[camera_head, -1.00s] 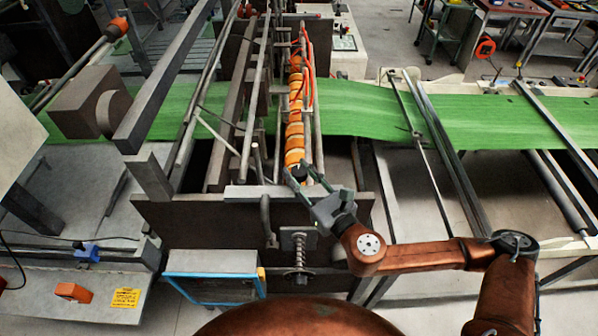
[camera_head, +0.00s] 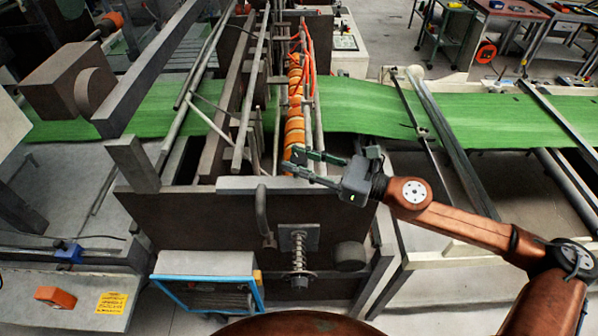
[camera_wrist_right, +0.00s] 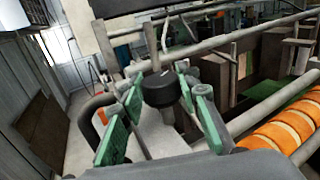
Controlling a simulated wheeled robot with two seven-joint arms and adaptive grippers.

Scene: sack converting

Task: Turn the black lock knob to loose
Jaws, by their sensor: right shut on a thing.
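The black lock knob (camera_wrist_right: 160,88) is a short dark cylinder on a stem, upright in the right wrist view. The green-padded fingers of my right gripper (camera_wrist_right: 161,100) stand on either side of it, and the gripper is shut on it. In the head view my right gripper (camera_head: 292,160) reaches in from the right at the near end of the orange-banded roller. The knob is hard to make out there among the fingers. My left gripper is not in view.
The orange-banded roller (camera_head: 295,105) runs away from the gripper, beside grey rails and bars. A green web (camera_head: 375,108) crosses behind. A curved grey handle (camera_head: 262,212), a spring bolt (camera_head: 299,252) and a dark round part (camera_head: 349,256) are on the near side.

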